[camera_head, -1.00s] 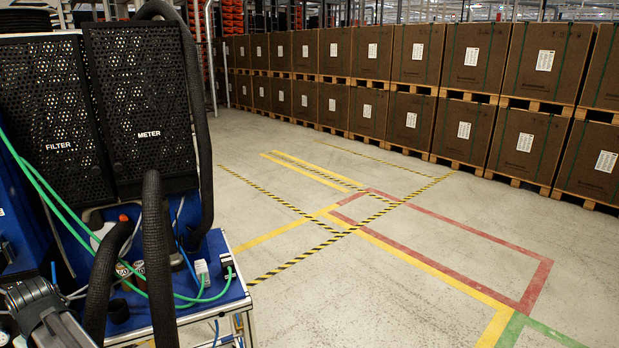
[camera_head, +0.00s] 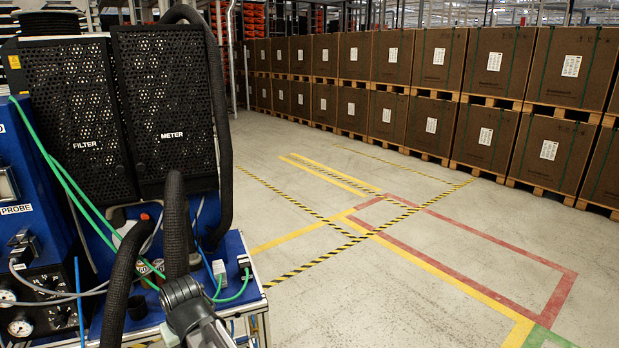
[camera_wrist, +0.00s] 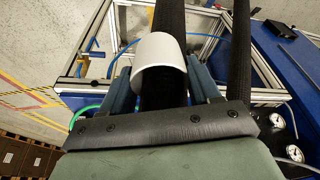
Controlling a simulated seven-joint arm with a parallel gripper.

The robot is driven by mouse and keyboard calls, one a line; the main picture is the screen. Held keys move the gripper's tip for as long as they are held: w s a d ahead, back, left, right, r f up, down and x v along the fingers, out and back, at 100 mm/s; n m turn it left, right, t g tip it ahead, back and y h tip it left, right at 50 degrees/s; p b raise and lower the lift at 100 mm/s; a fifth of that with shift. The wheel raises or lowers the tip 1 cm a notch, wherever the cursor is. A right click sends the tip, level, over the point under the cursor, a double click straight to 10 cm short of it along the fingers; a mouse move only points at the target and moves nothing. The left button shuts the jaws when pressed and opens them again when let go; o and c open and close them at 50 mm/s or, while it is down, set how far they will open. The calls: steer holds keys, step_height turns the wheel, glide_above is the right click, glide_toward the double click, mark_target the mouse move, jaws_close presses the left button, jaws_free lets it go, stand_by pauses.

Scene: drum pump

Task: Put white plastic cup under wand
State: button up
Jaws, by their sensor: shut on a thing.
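The white plastic cup (camera_wrist: 160,57) sits between the two blue-grey fingers of my gripper (camera_wrist: 163,80) in the wrist view. My gripper is shut on it. Black corrugated hose shows directly above and below the cup's white wall, so I cannot tell how the two are spaced. In the head view, part of my arm (camera_head: 192,312) is at the lower edge, in front of the blue machine. The cup does not show clearly there. I cannot make out the wand in either view.
The blue machine has black FILTER (camera_head: 75,115) and METER (camera_head: 165,105) panels, thick black hoses (camera_head: 174,225), green cables and gauges (camera_head: 20,327). The wrist view shows a metal frame (camera_wrist: 98,35) beside the hoses. Marked floor (camera_head: 400,250) lies open to the right, before stacked boxes.

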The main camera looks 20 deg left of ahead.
steer(key=w+d+f+m+t+h, duration=0.1)
steer(key=w+d+m, duration=0.2)
steer(key=w+d, duration=1)
steer(key=w+d+m, duration=0.3)
steer(key=w+d, duration=0.6)
steer(key=d, duration=0.7)
steer(key=w+d+m, duration=0.2)
steer(key=w+d, duration=0.1)
steer(key=d, duration=0.9)
steer(key=w+d+m+h, duration=0.1)
steer(key=w+d+m, duration=0.1)
steer(key=d, duration=1)
steer(key=w+d+m+t+h, duration=0.1)
steer(key=w+d+m, duration=0.1)
steer(key=d, duration=1)
steer(key=shift+w+f+m, duration=0.3)
steer(key=shift+w+m, duration=0.1)
steer(key=shift+w, duration=0.45)
